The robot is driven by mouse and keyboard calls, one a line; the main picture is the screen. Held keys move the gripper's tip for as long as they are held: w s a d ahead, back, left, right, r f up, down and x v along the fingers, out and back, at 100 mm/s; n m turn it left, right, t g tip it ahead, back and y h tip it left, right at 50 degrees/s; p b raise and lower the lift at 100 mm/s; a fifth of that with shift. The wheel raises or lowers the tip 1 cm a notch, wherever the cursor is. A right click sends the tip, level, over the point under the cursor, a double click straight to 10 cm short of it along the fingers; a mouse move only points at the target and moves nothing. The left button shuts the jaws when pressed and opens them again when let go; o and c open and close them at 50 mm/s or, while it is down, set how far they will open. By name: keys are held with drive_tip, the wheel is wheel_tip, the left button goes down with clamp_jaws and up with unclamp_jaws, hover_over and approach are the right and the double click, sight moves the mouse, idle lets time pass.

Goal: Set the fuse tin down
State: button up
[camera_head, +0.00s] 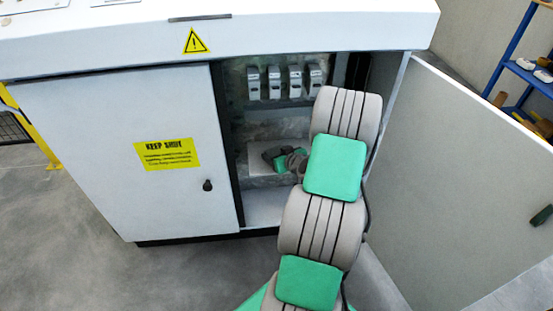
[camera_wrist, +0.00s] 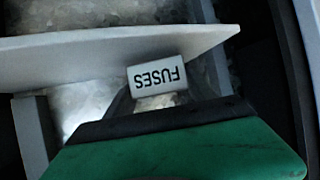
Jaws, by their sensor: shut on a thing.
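The fuse tin (camera_wrist: 157,76) shows in the wrist view as a small pale block with an upside-down "FUSES" label. It sits just past the dark edge of my green gripper body, in front of a pale shelf edge (camera_wrist: 90,45). My gripper (camera_head: 274,157) is inside the open cabinet (camera_head: 263,208) in the head view, low over a pale ledge below a row of grey devices. It is shut on the tin. Its fingertips are mostly hidden, and I cannot make out the tin in the head view. I cannot tell whether the tin touches the surface below.
Several grey switch-like devices (camera_head: 284,82) stand in a row above my gripper. The left cabinet door (camera_head: 120,155) is shut and carries a yellow "KEEP SHUT" sign (camera_head: 167,154). The right door (camera_head: 455,185) stands open beside my arm. A blue rack (camera_head: 515,50) is at the far right.

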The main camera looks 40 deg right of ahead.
drive_tip(key=shift+f, duration=0.8)
drive_tip(key=o, duration=1.5)
drive_tip(key=shift+a, duration=0.1)
drive_tip(key=shift+r, duration=0.1)
drive_tip(key=shift+r, duration=0.3)
drive_tip(key=p+v, duration=0.3)
drive_tip(key=v, duration=0.8)
drive_tip(key=w+a+r+n+g+y, duration=0.1)
drive_tip(key=a+r+n+g+y, duration=0.15)
drive_tip(key=a, duration=0.85)
drive_tip(key=w+a+r+n+g+y, duration=0.15)
drive_tip(key=a+g, duration=0.25)
drive_tip(key=a, duration=0.8)
drive_tip(key=s+a+r+g, duration=0.1)
drive_tip(key=s+a+r, duration=0.1)
drive_tip(key=s+a, duration=0.1)
drive_tip(key=s+a+r+m+g+h, duration=0.1)
drive_tip(key=s+a+r, duration=0.1)
drive_tip(key=s+a, duration=0.2)
drive_tip(key=s+a+r+g, duration=0.1)
drive_tip(key=s+a+r, duration=0.1)
drive_tip(key=s, duration=0.3)
drive_tip(key=shift+a+r+m+g, duration=0.25)
drive_tip(key=shift+a+m, duration=0.15)
drive_tip(key=shift+a, duration=0.3)
